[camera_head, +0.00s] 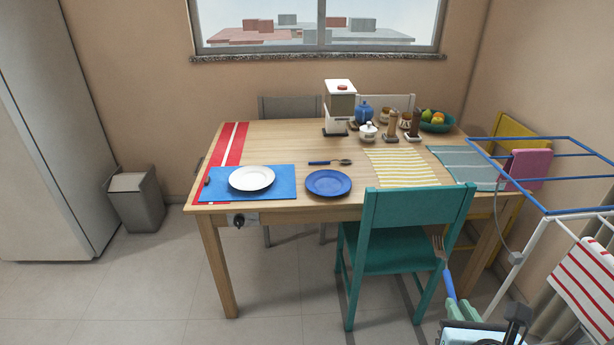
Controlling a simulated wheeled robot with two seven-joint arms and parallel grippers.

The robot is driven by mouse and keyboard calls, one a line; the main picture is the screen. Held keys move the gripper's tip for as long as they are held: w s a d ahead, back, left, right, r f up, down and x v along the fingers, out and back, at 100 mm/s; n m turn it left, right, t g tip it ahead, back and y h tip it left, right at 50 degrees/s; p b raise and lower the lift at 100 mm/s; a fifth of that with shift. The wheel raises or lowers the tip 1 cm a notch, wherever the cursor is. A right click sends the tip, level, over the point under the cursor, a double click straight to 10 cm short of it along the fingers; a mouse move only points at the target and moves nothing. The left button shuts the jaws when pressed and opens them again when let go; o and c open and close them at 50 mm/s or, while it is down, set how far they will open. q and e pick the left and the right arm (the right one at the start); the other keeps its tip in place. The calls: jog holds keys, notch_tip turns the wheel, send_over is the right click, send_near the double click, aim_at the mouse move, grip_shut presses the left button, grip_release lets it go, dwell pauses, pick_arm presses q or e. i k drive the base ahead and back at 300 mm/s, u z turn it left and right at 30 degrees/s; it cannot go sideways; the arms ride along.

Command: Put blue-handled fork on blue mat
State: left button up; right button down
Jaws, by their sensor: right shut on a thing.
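The blue-handled fork (449,284) is upright in the lower right, tines up, with its blue handle down in my right gripper (457,308). That gripper is shut on the handle, in front of the table and to the right of the teal chair. The blue mat (284,184) lies on the left part of the table, far to the left of the fork. A white plate (251,178) sits on the mat, and a small dark item lies near its left edge. My left gripper is not in view.
A teal chair (418,215) stands at the table's front. A blue plate (328,183) and a blue-handled spoon (322,163) lie right of the mat. A drying rack (545,210) stands at right. Jars and a dispenser (340,108) stand at the back.

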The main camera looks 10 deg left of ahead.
aim_at(221, 180)
jog(key=u, duration=1.5)
jog(key=i, duration=1.65)
